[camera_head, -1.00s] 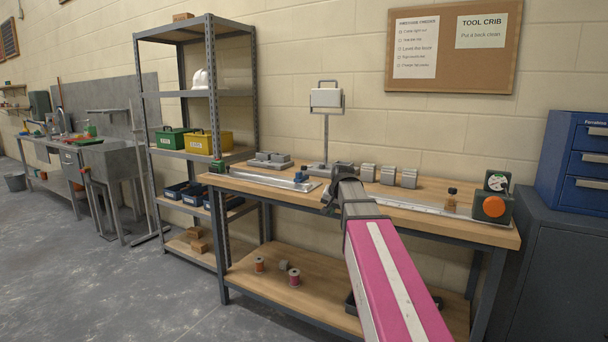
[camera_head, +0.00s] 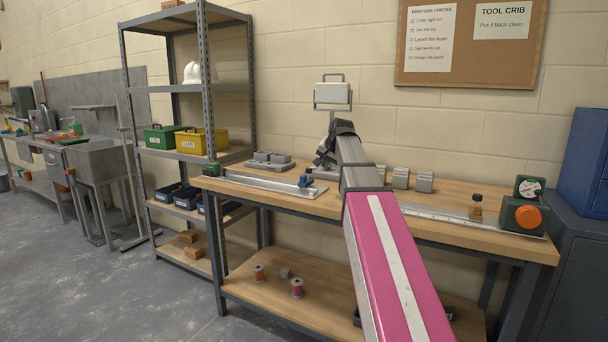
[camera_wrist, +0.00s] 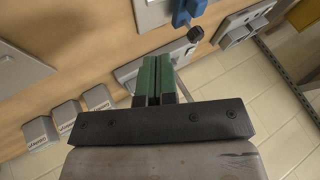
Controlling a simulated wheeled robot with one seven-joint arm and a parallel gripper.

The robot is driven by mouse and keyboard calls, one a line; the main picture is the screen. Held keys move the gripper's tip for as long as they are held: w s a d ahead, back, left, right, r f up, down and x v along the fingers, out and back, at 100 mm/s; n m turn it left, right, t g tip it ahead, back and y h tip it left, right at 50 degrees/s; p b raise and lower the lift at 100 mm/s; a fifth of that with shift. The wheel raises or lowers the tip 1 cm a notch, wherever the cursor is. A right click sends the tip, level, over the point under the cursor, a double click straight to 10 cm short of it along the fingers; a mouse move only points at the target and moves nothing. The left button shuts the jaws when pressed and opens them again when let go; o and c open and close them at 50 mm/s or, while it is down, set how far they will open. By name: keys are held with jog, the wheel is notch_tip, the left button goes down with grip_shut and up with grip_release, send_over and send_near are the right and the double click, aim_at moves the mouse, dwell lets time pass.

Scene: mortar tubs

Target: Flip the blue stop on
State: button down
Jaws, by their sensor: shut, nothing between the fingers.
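The blue stop (camera_head: 305,179) is a small blue piece at the right end of a flat metal rail (camera_head: 262,181) on the workbench. It also shows at the top edge of the wrist view (camera_wrist: 188,10), cut off by the frame. My gripper (camera_head: 322,163) is above the bench, a little right of the stop and apart from it. In the wrist view its two green fingers (camera_wrist: 156,76) are together with nothing between them. The stop's exact tilt is too small to read.
An upright stand with a white panel (camera_head: 332,93) rises behind my gripper. Grey blocks (camera_head: 400,178) lie to the right, and more grey pieces (camera_head: 268,162) lie left. A green box with an orange knob (camera_head: 528,217) is at the bench's right end.

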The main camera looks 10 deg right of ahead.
jog(key=shift+w+r, duration=0.1)
jog(key=shift+w, duration=0.25)
jog(key=shift+a, duration=0.1)
send_near(307, 182)
jog(key=f, duration=0.1)
jog(key=d+f, duration=0.1)
jog(key=f, duration=0.1)
jog(key=d+f, duration=0.1)
jog(key=shift+w+d+f, duration=0.15)
jog(key=shift+w, duration=0.25)
jog(key=shift+w+a, duration=0.7)
jog(key=shift+a, duration=0.3)
jog(key=shift+w+a, duration=0.45)
jog(key=shift+a, duration=0.2)
jog(key=w+a, duration=0.7)
jog(key=a, duration=0.3)
jog(key=w+a, duration=0.7)
jog(key=a, duration=0.2)
jog(key=w+a, duration=0.7)
jog(key=a, duration=0.3)
jog(key=shift+w+a, duration=0.25)
jog(key=shift+a, duration=0.1)
